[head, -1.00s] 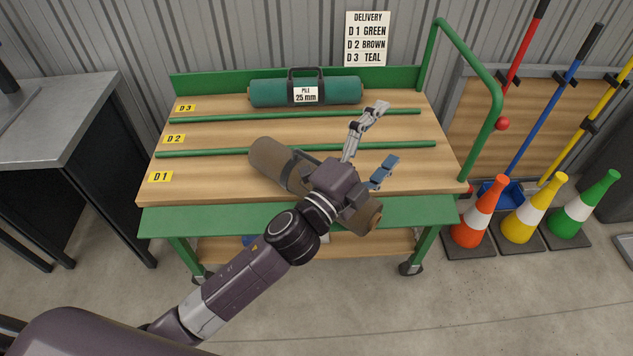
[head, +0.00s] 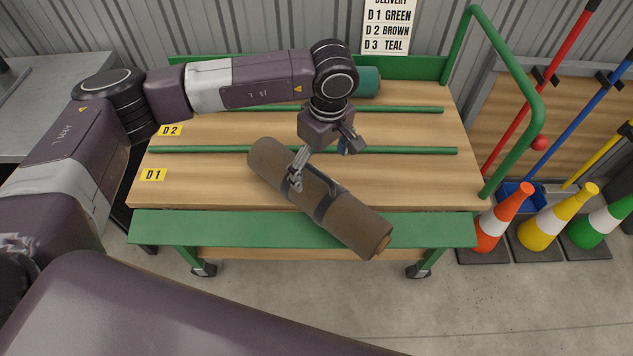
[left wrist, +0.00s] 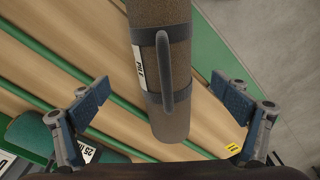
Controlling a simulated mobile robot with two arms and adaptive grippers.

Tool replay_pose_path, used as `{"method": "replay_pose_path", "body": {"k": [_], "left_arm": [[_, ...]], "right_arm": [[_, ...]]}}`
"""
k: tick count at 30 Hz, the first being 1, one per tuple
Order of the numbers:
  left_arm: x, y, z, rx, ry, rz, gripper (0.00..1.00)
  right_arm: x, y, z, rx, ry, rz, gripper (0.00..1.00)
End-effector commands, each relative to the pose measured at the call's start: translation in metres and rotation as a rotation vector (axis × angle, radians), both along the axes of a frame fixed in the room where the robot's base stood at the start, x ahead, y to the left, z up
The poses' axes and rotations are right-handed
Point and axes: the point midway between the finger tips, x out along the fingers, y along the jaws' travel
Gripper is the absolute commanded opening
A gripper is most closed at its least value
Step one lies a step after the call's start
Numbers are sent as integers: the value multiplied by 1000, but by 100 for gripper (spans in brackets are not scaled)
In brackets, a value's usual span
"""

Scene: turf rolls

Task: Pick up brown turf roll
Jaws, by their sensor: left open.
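The brown turf roll (head: 350,222) lies diagonally on the wooden cart top, with dark straps and a carry handle (head: 332,182). Its near right end reaches over the green front edge; its far left end overlaps the green rail. My left gripper (head: 320,163) is above the roll, open and empty, pointing down. In the left wrist view the roll (left wrist: 160,30) runs between the two spread fingers (left wrist: 165,102), with clear gaps on both sides. The handle (left wrist: 165,75) and a white label (left wrist: 138,68) show there. My right gripper is not in view.
A teal roll (head: 368,82) lies at the back, partly hidden by my left arm. Green rails (head: 410,151) divide the top, with yellow tags D1 (head: 153,174) and D2 (head: 170,130). A green handrail (head: 520,85) and cones (head: 503,215) stand at right.

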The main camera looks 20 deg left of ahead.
Motion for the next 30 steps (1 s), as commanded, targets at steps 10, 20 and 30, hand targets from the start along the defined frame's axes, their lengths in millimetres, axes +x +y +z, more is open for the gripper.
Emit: {"method": "replay_pose_path", "body": {"k": [10, 20, 30], "left_arm": [[3, 14, -28, 33, -3, -1, 92], [3, 20, -71, 32, -5, -1, 92], [4, 20, -75, 29, -7, -2, 84]], "right_arm": [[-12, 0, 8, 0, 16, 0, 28], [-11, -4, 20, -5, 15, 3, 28], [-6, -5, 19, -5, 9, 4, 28]]}}
